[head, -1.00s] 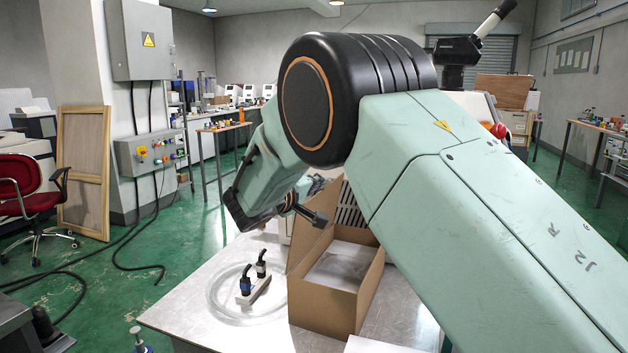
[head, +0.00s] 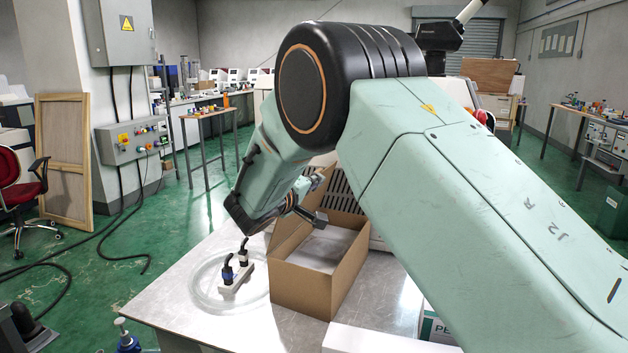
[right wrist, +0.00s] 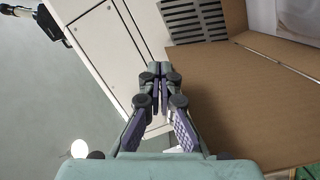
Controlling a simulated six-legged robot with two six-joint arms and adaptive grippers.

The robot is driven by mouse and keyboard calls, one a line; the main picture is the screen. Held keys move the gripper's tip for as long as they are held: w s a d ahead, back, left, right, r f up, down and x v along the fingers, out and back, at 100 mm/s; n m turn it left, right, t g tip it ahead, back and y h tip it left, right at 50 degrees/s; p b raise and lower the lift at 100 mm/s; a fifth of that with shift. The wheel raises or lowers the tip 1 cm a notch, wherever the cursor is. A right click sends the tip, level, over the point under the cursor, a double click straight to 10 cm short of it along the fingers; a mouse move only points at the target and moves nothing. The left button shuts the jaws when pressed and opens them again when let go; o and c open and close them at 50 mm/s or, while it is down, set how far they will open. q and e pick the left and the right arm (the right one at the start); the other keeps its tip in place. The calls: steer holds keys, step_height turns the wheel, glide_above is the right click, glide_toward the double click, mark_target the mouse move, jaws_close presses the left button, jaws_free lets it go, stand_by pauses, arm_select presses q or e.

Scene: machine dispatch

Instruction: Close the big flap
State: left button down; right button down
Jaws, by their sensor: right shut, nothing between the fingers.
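An open brown cardboard box (head: 305,288) stands on the table, with pale contents inside. Its big flap (head: 287,237) stands raised and tilted at the box's left side, partly hidden behind my right gripper. My right gripper (head: 319,219) is shut and empty, close to the flap and above the box's opening. In the right wrist view the closed fingers (right wrist: 157,70) are beside a broad cardboard panel (right wrist: 240,95); I cannot tell if they touch it. My left gripper is not in view.
A pale block with two dark plugs (head: 236,276) and a coiled clear tube (head: 205,290) lie left of the box on the table (head: 185,322). A white box (head: 380,340) is at the table's near edge. A vented machine stands behind the cardboard box.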

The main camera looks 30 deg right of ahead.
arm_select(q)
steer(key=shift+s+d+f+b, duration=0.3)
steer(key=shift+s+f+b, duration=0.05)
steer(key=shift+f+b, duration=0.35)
arm_select(e)
steer(key=shift+s+d+m, duration=0.25)
steer(key=shift+d+m, duration=0.05)
stand_by(0.4)
